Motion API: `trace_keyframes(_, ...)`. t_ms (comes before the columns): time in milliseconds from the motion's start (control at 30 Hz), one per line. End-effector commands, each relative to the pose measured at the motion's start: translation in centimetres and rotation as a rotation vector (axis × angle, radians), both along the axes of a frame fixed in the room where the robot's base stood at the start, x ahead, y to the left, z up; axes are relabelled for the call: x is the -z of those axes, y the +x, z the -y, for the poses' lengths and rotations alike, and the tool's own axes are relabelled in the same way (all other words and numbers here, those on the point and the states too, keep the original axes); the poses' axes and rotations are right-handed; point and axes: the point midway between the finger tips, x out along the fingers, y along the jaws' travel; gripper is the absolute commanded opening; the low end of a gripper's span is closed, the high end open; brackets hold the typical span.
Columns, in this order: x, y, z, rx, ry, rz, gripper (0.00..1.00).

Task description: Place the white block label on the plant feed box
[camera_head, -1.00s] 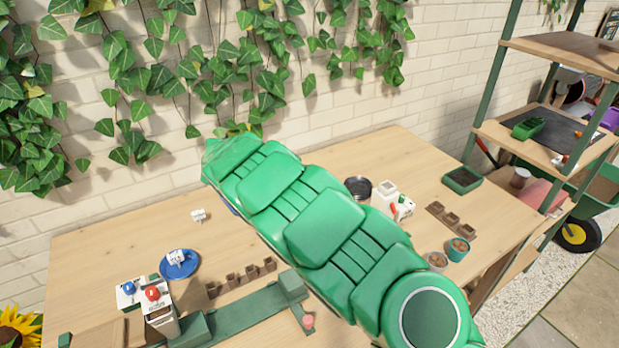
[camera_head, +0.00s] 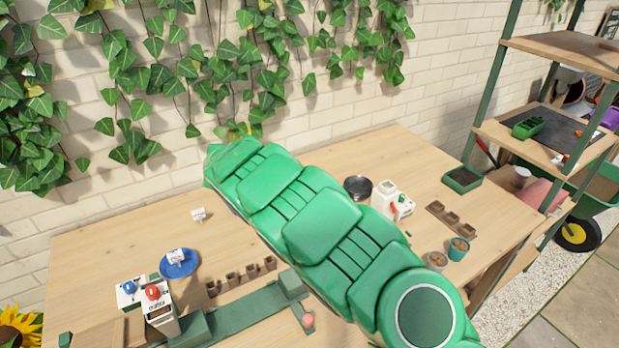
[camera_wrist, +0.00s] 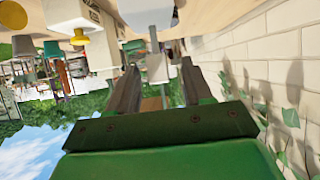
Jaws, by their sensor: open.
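A small white block-like piece (camera_head: 198,214) stands on the bench left of my arm. Another small white piece (camera_head: 177,257) rests on a blue saucer (camera_head: 190,269); I cannot tell which is the white block label. A tall white box with dark print (camera_head: 160,315) at the lower left may be the plant feed box. My arm hides my gripper in the head view. In the wrist view my gripper (camera_wrist: 161,66) is open. A pale grey-white object (camera_wrist: 155,70) appears between or beyond the fingers; I cannot tell if they touch it.
Brown seedling pots (camera_head: 240,276) and a green rail (camera_head: 245,312) lie near the front. A white container (camera_head: 384,196), a dark round dish (camera_head: 357,187) and a teal pot (camera_head: 458,249) stand right of my arm. The brick wall (camera_wrist: 270,50) is close beside my gripper.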

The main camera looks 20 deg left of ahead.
Motion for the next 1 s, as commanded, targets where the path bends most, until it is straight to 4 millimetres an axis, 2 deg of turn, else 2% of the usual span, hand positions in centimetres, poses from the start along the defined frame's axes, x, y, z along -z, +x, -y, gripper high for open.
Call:
trace_keyframes(167, -0.7, -0.5, -0.5, -0.001, 0.001, 0.002, 0.50)
trace_keyframes(700, -5.1, -6.3, -6.2, -0.003, 0.004, 0.002, 0.50)
trace_keyframes(1000, -6.0, -7.6, -7.3, 0.001, 0.000, 0.000, 0.50)
